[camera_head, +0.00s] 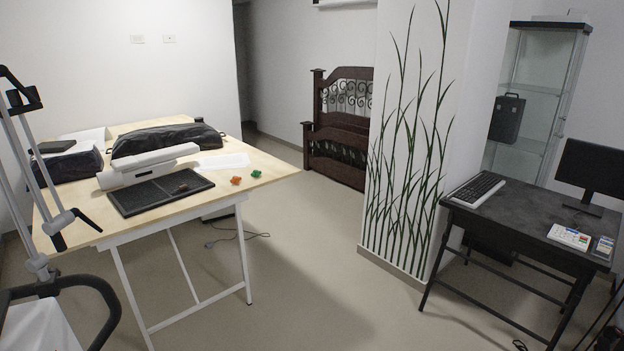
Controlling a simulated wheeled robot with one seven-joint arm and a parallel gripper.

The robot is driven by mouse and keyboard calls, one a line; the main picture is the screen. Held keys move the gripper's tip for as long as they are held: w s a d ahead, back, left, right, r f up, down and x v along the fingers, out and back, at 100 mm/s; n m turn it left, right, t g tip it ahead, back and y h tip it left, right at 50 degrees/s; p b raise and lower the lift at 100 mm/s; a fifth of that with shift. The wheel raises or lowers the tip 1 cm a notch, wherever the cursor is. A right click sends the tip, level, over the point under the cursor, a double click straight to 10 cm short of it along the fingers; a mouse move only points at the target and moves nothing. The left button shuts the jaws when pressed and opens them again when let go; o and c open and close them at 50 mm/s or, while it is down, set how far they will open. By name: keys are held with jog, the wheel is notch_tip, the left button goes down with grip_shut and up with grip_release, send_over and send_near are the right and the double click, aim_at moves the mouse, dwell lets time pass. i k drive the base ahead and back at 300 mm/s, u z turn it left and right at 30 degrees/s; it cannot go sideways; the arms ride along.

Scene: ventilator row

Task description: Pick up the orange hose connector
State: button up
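A small orange piece (236,180), which looks like the orange hose connector, lies on the light wooden table (250,188) near its right end. A similar small green piece (256,173) lies just to its right, apart from it. Both are too small here to make out their shape in detail. I do not see my gripper in this view.
Left of the orange piece are a dark tray (135,200) with a small brown thing, a white device (150,165) and a black bag (165,139). A jointed grey stand (22,160) rises at the left. Open floor (330,240) lies right of the table, before a black desk (510,228).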

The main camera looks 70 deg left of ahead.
aim_at(235, 181)
jog(key=z, duration=1.6)
jog(key=i, duration=0.65)
jog(key=u, duration=4.5)
jog(key=i, duration=1.3)
jog(key=z, duration=0.2)
